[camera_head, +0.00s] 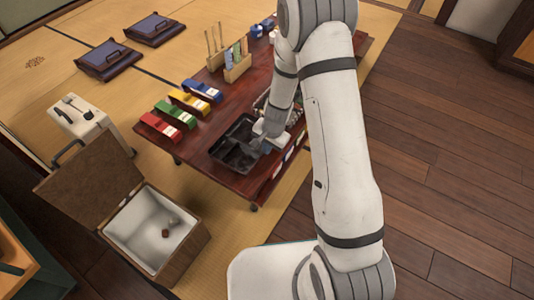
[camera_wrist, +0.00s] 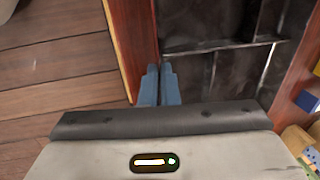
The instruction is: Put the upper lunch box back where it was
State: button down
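A black lunch box (camera_head: 231,157) with divided compartments is at the near end of the low red-brown table (camera_head: 193,142). Its dark interior and thin dividers (camera_wrist: 222,45) fill the upper right of the wrist view. My gripper (camera_head: 263,138) is low at the box's right side in the head view. In the wrist view its two blue-grey fingers (camera_wrist: 159,70) are close together, one on each side of the box's side wall, shut on it. The fingers hide the gripped part. I cannot tell whether another box lies under this one.
Red, green, yellow and blue racks (camera_head: 182,110) line the table's left side. A wooden holder (camera_head: 237,68) stands farther back. An open white-lined chest (camera_head: 155,230) and a white case (camera_head: 82,125) stand at left. Wooden floor (camera_head: 440,140) is clear at right.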

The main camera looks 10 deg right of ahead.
jog(key=shift+f, duration=0.8)
jog(key=shift+f, duration=0.15)
jog(key=c, duration=2.1)
grip_release()
jog(key=o, duration=0.4)
jog(key=s+d+r+n+p, duration=0.1)
jog(key=s+r+p, duration=0.15)
jog(key=r, duration=0.65)
jog(key=s+d+r+n+p, duration=0.2)
jog(key=s+r, duration=0.1)
jog(key=r, duration=0.6)
jog(key=s+d+r+n+p, duration=0.1)
jog(key=s+r+p, duration=0.15)
jog(key=r, duration=0.55)
jog(key=s+d+r+n, duration=0.1)
jog(key=s+r, duration=0.2)
jog(key=s, duration=0.1)
jog(key=s+d+r+n+h, duration=0.1)
jog(key=s+d+r, duration=0.1)
jog(key=s, duration=0.3)
jog(key=s+d+r+n+b, duration=0.1)
jog(key=s+r, duration=0.3)
jog(key=shift+s+d+n+h, duration=0.25)
jog(key=shift+d+n+h, duration=0.05)
jog(key=shift+d, duration=0.1)
